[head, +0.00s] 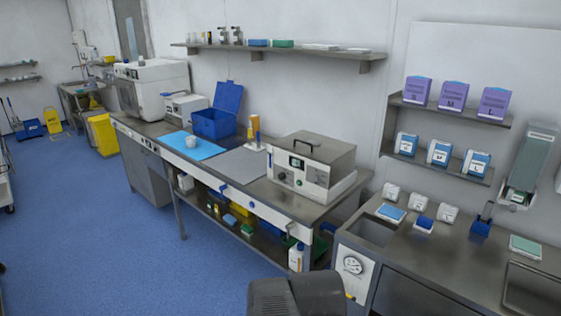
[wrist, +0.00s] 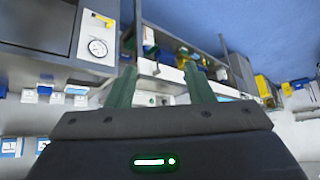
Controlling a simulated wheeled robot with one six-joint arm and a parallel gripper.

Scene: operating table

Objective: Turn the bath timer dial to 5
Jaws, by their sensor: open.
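A metal-topped box with a carry handle, probably the bath (head: 310,165), stands on the right end of the long bench in the head view. Its pale front has a small dark display and small round knobs (head: 283,177); their markings are too small to read. A white panel with a round dial face (head: 352,265) is on the front of the right counter; it also shows in the wrist view (wrist: 97,47). My gripper (wrist: 158,69) is open, with two green fingers apart and nothing visible between them. It appears away from the knobs. The wrist picture looks upside down.
The right counter (head: 400,245) holds small boxes. Shelves hang above. Blue floor (head: 100,230) is clear at left.

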